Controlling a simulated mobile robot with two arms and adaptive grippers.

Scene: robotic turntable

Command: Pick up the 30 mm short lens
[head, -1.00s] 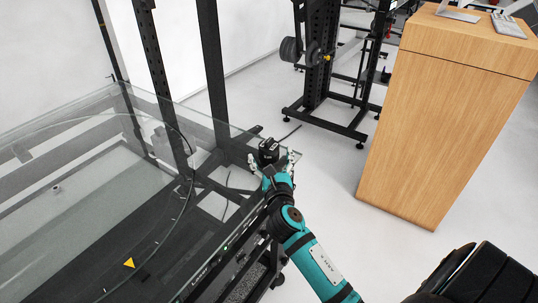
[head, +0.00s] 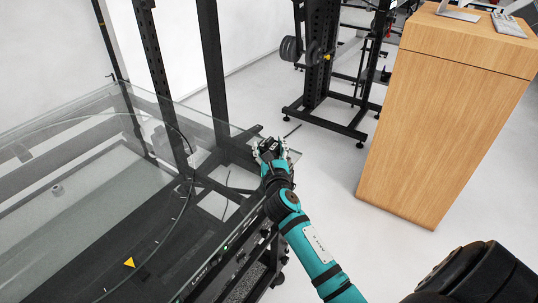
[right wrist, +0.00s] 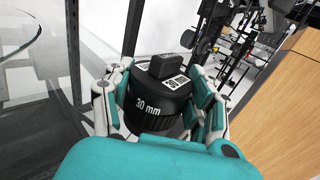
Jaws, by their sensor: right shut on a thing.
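The 30 mm short lens (right wrist: 160,98) is a black cylinder with white "30 mm" lettering, a smaller block on top and white labels. In the right wrist view it sits between the two fingers of my right gripper (right wrist: 163,108), which is shut on it. In the head view the right gripper (head: 270,152) is at the far right corner of the glass turntable (head: 85,165), and the dark lens (head: 269,146) shows only partly between its fingers. I cannot tell whether the lens touches the surface below. My left gripper is not in view.
Black upright posts (head: 211,75) stand behind the turntable. A wooden cabinet (head: 435,130) stands to the right, with bare floor between it and the turntable. A black rack with weights (head: 318,60) stands farther back.

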